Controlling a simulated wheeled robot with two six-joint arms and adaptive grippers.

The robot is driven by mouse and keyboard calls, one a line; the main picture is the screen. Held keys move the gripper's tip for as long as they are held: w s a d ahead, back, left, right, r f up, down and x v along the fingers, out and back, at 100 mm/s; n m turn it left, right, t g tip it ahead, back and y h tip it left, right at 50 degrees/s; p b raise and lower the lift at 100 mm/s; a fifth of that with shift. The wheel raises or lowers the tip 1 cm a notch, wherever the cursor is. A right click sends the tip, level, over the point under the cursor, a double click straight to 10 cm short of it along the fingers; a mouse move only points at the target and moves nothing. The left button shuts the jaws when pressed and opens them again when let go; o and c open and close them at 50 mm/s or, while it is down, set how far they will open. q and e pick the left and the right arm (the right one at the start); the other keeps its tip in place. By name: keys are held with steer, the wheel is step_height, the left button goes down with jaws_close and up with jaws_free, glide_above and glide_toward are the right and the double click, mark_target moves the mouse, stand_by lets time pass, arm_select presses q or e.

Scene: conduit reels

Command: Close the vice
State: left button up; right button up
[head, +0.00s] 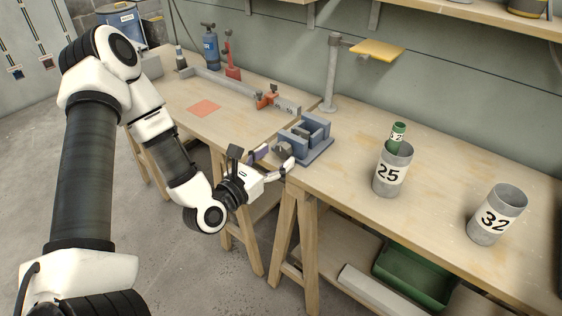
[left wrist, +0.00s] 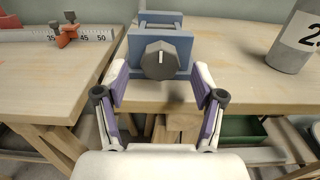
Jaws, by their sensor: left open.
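The blue-grey vice (head: 318,148) sits at the table's front edge, near the seam between the two tabletops. In the left wrist view the vice (left wrist: 184,42) faces me, with its dark faceted knob (left wrist: 160,61) in front, bearing a white line that looks roughly upright. In the head view a gap shows between the vice's jaws. My left gripper (head: 275,163) is open and empty in front of the vice. In the wrist view its fingers (left wrist: 160,80) stand to either side of the knob, apart from it. My right gripper is not in view.
A grey cup marked 25 (head: 393,170) holds a green cylinder (head: 397,134). A cup marked 32 (head: 496,215) stands further right. A post with a yellow plate (head: 377,50) rises behind the vice. A ruler rail with an orange stop (head: 267,98) lies left.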

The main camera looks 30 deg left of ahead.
arm_select(q)
steer(key=shift+w+d, duration=0.15)
steer(key=shift+w, duration=0.95)
steer(key=c, duration=1.2)
